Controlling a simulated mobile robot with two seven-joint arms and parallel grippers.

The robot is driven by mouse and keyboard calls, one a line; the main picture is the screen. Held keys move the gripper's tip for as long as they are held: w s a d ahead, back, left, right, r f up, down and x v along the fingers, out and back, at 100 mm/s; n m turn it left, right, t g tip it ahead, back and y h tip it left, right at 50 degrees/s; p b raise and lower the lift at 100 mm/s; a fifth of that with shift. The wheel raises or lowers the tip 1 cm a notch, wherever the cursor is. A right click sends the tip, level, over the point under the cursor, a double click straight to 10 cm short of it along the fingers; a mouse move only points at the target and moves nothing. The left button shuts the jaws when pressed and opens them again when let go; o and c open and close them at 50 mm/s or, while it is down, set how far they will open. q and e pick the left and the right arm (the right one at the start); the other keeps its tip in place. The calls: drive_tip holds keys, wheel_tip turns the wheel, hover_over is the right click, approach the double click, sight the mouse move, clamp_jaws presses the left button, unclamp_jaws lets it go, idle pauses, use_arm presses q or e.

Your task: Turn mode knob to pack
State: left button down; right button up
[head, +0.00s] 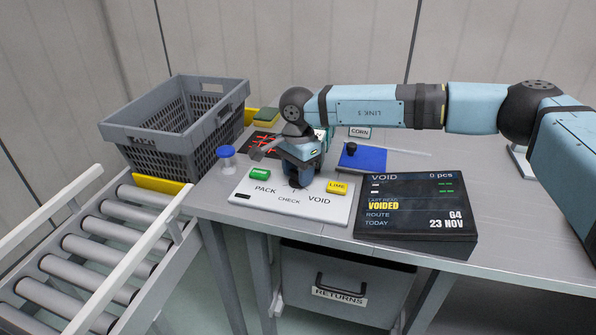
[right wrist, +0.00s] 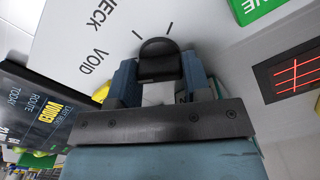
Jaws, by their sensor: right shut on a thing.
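The mode knob (right wrist: 158,50) is black and round in the right wrist view. It stands on a white panel (head: 290,211) marked PACK, CHECK and VOID, with PACK at the left, CHECK in the middle and VOID at the right in the head view. My right gripper (right wrist: 160,72) is shut on the knob, one finger on each side. In the head view the right gripper (head: 299,176) comes down onto the panel from above and mostly hides the knob. Which mark the knob points to I cannot tell. My left gripper is not in view.
A dark screen (head: 416,210) right of the panel reads VOID and VOIDED. A blue-lidded jar (head: 226,160), grey crate (head: 165,150), red-lined scanner (head: 262,141) and blue pad (head: 368,158) are near. A roller conveyor (head: 110,245) is left.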

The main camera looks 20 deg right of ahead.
drive_tip(key=shift+m, duration=1)
drive_tip(key=m+p, duration=0.1)
drive_tip(key=m, duration=0.3)
drive_tip(key=shift+s+m, duration=0.1)
drive_tip(key=shift+m, duration=0.2)
drive_tip(key=m+p, duration=0.1)
drive_tip(key=m, duration=0.4)
drive_tip(key=shift+r, duration=0.1)
drive_tip(key=m+p, duration=0.1)
drive_tip(key=m, duration=0.3)
drive_tip(key=shift+m+p, duration=0.3)
drive_tip(key=shift+m, duration=0.1)
drive_tip(key=m, duration=0.2)
drive_tip(key=shift+a+m+p, duration=0.1)
drive_tip(key=shift+m+p, duration=0.25)
drive_tip(key=shift+m, duration=0.05)
drive_tip(key=m+p, duration=0.1)
drive_tip(key=m, duration=0.2)
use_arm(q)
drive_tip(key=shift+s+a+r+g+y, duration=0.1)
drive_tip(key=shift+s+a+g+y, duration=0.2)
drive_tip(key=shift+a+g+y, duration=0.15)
use_arm(e)
drive_tip(key=shift+m, duration=0.7)
